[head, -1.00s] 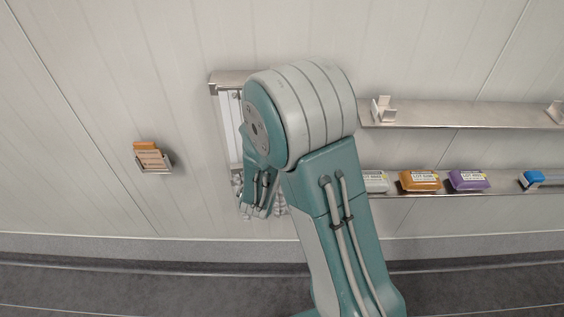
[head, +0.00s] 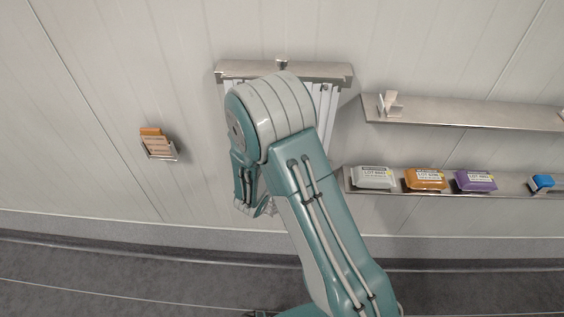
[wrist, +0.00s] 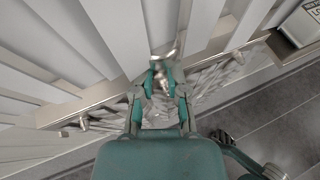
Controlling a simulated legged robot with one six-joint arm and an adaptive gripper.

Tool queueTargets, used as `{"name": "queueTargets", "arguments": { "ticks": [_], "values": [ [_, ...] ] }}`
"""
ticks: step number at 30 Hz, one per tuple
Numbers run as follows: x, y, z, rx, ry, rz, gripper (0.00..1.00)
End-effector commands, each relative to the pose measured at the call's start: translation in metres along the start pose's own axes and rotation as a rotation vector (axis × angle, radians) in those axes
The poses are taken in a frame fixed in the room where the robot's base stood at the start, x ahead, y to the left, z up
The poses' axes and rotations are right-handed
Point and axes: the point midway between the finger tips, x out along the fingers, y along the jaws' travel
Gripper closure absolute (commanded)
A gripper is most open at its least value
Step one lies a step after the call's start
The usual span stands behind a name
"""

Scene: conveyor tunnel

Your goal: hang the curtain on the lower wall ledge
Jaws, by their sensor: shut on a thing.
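A metal rail (head: 340,74) with white strips (head: 325,105) under it is on the wall in the head view, partly behind my arm. In the wrist view, my gripper (wrist: 160,82) is shut on a shiny metal piece at a bar (wrist: 105,92). Crumpled pale strips (wrist: 205,82) show just below the bar, and broad white strips (wrist: 125,35) above it; I take the crumpled ones for the curtain, but cannot tell where it ends. The lower wall ledge (head: 400,191) is right of my arm. My arm hides the jaws in the head view.
The lower ledge carries a grey pack (head: 374,178), an orange pack (head: 426,179), a purple pack (head: 475,181) and a blue item (head: 541,182). An upper ledge (head: 460,113) bears a white bracket (head: 389,103). A small orange-topped holder (head: 157,145) is on the wall at left.

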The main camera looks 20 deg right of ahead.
Motion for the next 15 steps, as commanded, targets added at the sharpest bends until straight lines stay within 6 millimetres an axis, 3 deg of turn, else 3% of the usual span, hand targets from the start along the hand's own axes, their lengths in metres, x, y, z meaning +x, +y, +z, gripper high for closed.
{"name": "queueTargets", "arguments": {
  "ticks": [15],
  "values": [
    [0.0027, -0.0028, -0.0017, 0.003, 0.001, -0.001, 1.0]
  ]
}}
